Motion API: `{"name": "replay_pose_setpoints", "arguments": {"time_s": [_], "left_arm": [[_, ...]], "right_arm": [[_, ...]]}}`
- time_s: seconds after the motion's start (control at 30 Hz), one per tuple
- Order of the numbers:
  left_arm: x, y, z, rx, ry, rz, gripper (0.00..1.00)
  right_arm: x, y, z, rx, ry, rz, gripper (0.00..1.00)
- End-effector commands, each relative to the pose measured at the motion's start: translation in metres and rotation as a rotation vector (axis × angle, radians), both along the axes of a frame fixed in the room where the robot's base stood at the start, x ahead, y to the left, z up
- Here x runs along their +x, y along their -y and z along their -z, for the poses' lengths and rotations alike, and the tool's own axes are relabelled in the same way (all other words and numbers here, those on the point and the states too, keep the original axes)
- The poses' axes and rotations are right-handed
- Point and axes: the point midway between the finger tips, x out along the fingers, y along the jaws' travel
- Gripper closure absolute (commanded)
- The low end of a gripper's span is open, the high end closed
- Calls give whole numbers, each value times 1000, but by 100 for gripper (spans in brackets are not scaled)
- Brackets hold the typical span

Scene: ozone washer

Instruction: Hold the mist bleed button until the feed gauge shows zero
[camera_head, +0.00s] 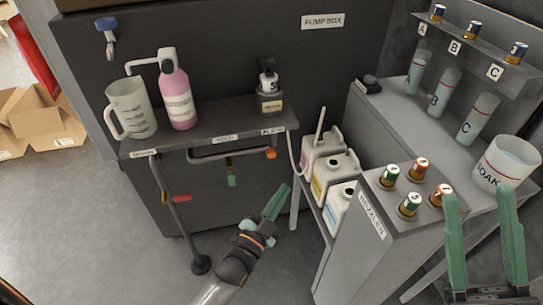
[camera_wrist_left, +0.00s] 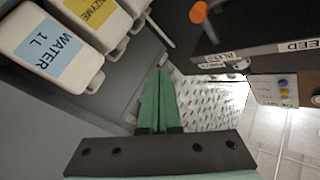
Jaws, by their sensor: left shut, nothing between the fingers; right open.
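I cannot make out a mist bleed button or a feed gauge for certain in either view. A small pale panel (camera_wrist_left: 283,91) with blue and yellow round spots shows at the right of the left wrist view; its labels are too small to read. A label ending in "EED" (camera_wrist_left: 299,46) is on the dark shelf edge. My left gripper (camera_head: 283,191) is shut and empty, below and right of the shelf; its green fingers also show in the left wrist view (camera_wrist_left: 158,75). My right gripper (camera_head: 478,193) is open and empty, near the SOAK tub.
The dark pump box (camera_head: 220,65) carries a shelf (camera_head: 225,130) with a jug (camera_head: 130,108), a pink bottle (camera_head: 177,98) and a dark dispenser (camera_head: 269,92). White containers (camera_head: 322,160) stand right of my left gripper. Nozzles sit on the right counter, beside the SOAK tub (camera_head: 508,162).

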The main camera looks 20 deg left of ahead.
Motion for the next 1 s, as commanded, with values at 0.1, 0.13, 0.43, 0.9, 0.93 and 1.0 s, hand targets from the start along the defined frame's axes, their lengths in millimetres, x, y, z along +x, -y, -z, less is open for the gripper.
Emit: {"name": "replay_pose_setpoints", "arguments": {"time_s": [0.1, 0.13, 0.43, 0.9, 0.93, 1.0], "left_arm": [[0, 0, 0, -1, 0, 0, 100], [0, 0, 0, -1, 0, 0, 100], [21, -14, 2, 3, 3, 0, 100], [68, -46, 1, 0, 1, 1, 100], [69, -47, 1, 0, 0, 0, 100], [71, -49, 1, -1, -1, 0, 100]], "right_arm": [[0, 0, 0, 0, -1, 0, 50], [0, 0, 0, 0, -1, 0, 50], [1, -1, 13, 9, -10, -10, 50], [2, -2, 33, 29, -29, -32, 50], [2, -2, 34, 29, -29, -33, 50], [2, -2, 34, 30, -31, -36, 50]]}}
